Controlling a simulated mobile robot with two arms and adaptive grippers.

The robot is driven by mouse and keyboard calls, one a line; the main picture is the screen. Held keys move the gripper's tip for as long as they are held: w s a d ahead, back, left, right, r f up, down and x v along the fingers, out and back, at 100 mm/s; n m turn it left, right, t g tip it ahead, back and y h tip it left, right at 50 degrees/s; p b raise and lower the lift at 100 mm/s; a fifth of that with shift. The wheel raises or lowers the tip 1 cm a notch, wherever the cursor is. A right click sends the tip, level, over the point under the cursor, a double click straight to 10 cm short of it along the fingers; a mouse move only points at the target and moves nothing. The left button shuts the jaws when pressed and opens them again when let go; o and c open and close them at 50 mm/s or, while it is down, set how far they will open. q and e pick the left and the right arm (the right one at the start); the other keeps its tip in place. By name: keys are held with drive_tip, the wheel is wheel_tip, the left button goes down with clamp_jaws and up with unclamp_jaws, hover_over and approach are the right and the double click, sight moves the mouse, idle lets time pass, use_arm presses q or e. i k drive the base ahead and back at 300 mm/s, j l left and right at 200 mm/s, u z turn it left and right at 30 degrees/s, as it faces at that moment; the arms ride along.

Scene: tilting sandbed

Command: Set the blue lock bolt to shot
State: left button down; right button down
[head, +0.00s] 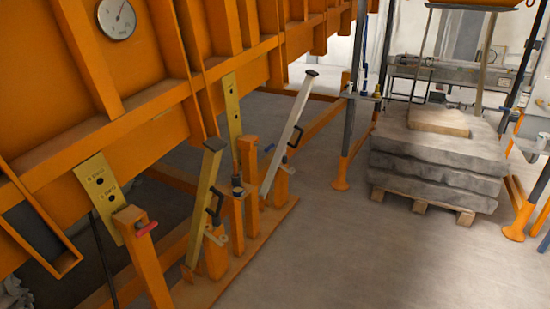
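A small blue bolt handle (268,148) sticks out to the right near the top of a short orange post (249,160), in the middle of the head view. It is small, and I cannot tell whether the bolt is shot or drawn. Just behind this post hangs a yellow plate with holes (232,105), fixed to the big orange bed (130,80). Neither of my grippers is in view.
A red handle (146,228) sits on another orange post beside a marked yellow plate (100,195). A yellow lever (203,205) and a pale lever (287,135) stand tilted on an orange base. Stacked slabs (438,160) rest on a pallet. The floor between is clear.

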sight(267, 149)
drive_tip(key=i+l+u, duration=0.25)
drive_tip(key=i+l, duration=2)
